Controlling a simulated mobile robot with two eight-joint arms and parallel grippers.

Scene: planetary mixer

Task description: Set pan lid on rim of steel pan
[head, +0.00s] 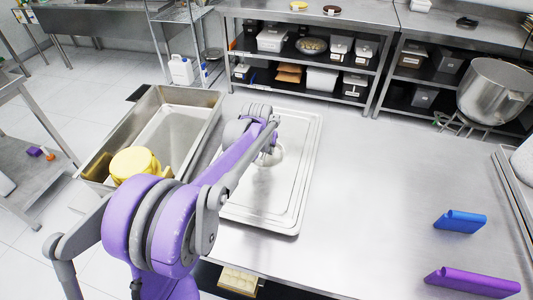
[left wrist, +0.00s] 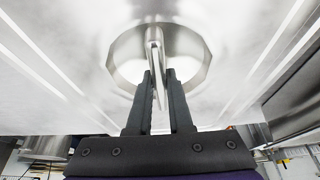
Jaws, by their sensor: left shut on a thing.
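The pan lid (head: 297,165) is a flat, rectangular steel lid in the middle of the head view. My left gripper (left wrist: 160,85) is shut on its upright handle (left wrist: 154,38), over the round recess in the lid. My purple left arm hides most of the handle and part of the lid in the head view. An open rectangular steel basin (head: 207,100), which looks like the steel pan, is left of the lid. The lid is beside it, not covering its opening. I cannot tell how high the lid is held. My right gripper is not in view.
A yellow jug-like thing (head: 135,163) shows at the basin's near end. The steel table (head: 370,190) is clear right of the lid. A blue block (head: 460,221) and a purple block (head: 473,282) lie farther right. A mixing bowl (head: 495,92) is at the back right.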

